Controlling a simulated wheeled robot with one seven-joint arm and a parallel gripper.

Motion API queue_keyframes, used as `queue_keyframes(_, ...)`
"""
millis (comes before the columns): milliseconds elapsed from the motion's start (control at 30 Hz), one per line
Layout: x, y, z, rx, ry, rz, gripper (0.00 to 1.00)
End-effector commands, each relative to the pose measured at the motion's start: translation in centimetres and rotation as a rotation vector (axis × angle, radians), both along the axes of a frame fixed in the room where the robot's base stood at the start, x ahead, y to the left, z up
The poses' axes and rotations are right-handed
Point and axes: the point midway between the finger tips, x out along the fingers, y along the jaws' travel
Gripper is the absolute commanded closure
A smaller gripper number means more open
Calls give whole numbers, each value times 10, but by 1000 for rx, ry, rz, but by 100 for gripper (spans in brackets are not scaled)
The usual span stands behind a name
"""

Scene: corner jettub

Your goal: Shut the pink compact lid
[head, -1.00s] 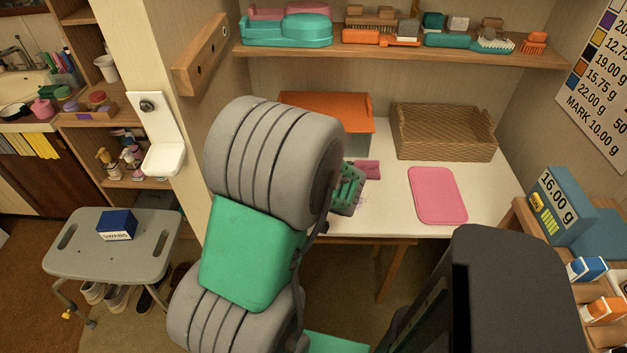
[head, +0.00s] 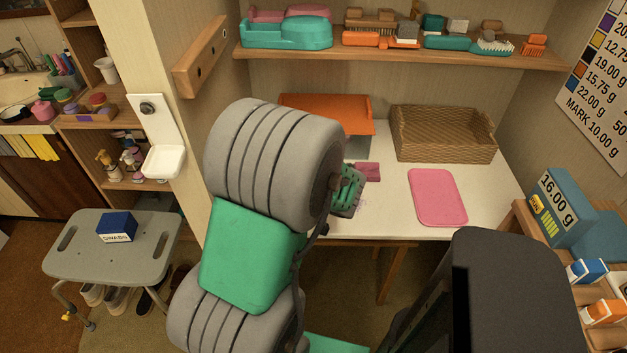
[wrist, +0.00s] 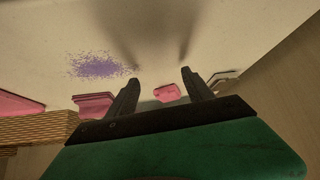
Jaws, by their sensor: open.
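My gripper (wrist: 160,77) is open, its two dark fingers spread over the white tabletop in the wrist view. A small pink piece (wrist: 168,93) shows in the gap between the fingers, with nothing visibly gripped. A larger pink object (wrist: 93,105) shows just left of the left finger. In the head view a pink object (head: 367,171) lies on the table just right of my green hand, partly hidden by it. I cannot tell for sure which pink part is the compact's lid, or its angle. My arm hides the fingertips in the head view.
The white table (head: 400,228) holds a pink mat (head: 437,197), a wicker basket (head: 445,132) and an orange-topped bin (head: 328,110) at the back. Purple specks (wrist: 98,66) lie on the tabletop. A loaded shelf (head: 400,51) hangs above. The table's front right is clear.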

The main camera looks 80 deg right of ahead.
Motion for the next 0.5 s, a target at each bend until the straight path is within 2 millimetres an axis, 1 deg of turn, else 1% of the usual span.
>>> queue_keyframes(167, 0, 0, 1, 0, 0, 0, 40)
queue_keyframes(500, -5, 10, 16, 0, 0, -1, 40)
